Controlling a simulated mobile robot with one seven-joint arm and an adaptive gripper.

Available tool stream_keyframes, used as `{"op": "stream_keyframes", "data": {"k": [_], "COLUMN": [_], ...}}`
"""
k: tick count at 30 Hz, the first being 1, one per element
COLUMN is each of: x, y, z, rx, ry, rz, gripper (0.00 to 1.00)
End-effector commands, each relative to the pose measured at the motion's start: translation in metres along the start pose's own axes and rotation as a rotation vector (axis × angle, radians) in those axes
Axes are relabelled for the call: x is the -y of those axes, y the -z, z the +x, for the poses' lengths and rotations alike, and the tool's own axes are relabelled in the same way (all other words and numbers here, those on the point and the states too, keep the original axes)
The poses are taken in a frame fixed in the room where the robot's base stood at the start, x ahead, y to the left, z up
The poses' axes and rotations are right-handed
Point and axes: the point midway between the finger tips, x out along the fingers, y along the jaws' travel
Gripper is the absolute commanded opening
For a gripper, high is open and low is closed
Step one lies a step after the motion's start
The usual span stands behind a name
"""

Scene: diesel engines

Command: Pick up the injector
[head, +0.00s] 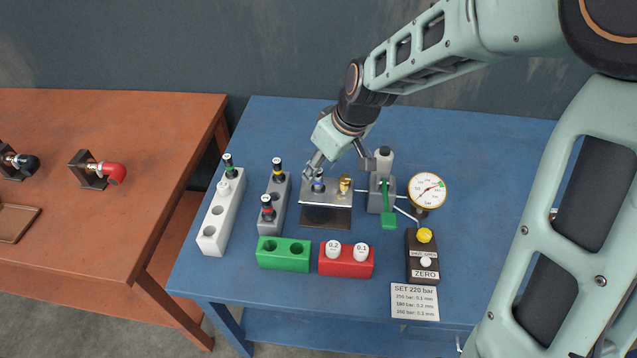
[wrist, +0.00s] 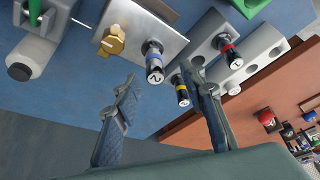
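My gripper (head: 340,170) is open and empty above the test stand (head: 327,215). In the wrist view, its fingers (wrist: 159,76) are spread apart. A dark injector with a blue band (head: 318,184) stands upright in the metal stand; its cap, marked 2, shows in the wrist view (wrist: 154,64) between the fingertips, without visible contact. An injector with a yellow band (head: 277,166) and one with a red band (head: 267,205) stand in the grey rack (head: 273,222). In the wrist view one finger partly covers the yellow-banded one (wrist: 181,92). A green-banded injector (head: 228,166) stands in the white rack (head: 225,212).
A brass fitting (head: 345,184) sits beside the blue-banded injector. The hand pump (head: 383,162) with its green lever and a gauge (head: 428,190) stand to the right. Green (head: 283,258) and red (head: 345,263) blocks lie in front.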

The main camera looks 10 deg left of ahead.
Motion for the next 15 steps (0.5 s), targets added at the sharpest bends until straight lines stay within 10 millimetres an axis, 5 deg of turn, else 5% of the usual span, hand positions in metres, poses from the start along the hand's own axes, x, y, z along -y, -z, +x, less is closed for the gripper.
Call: {"op": "stream_keyframes", "data": {"k": [15], "x": [-0.006], "y": [-0.006], "z": [0.051], "rx": [0.000], "ry": [0.000], "rz": [0.000], "gripper": [0.38]}}
